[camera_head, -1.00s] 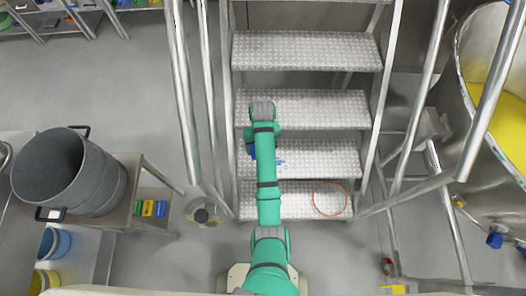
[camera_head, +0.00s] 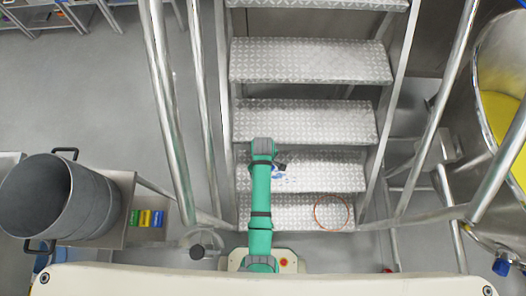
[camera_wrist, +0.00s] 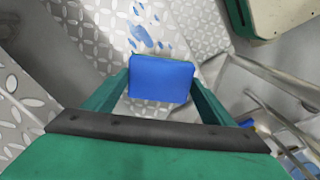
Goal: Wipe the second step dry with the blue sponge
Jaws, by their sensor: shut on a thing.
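The blue sponge (camera_wrist: 162,80) is gripped between the two green fingers of my gripper (camera_wrist: 162,66) in the wrist view. In the head view the sponge is not clearly visible, and my arm hides most of the gripper. The second step from the bottom (camera_head: 330,172) is a patterned metal tread. Blue wet marks (camera_head: 279,174) lie on its left half, just right of my arm. The marks also show in the wrist view (camera_wrist: 143,34), beyond the sponge. I cannot tell whether the sponge touches the tread.
An orange ring (camera_head: 331,212) lies on the bottom step (camera_head: 290,212). Metal handrails (camera_head: 165,110) flank the stairs. A grey drum (camera_head: 62,205) stands at left, near green, yellow and blue blocks (camera_head: 146,218). A steel vessel with yellow contents (camera_head: 500,115) is at right.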

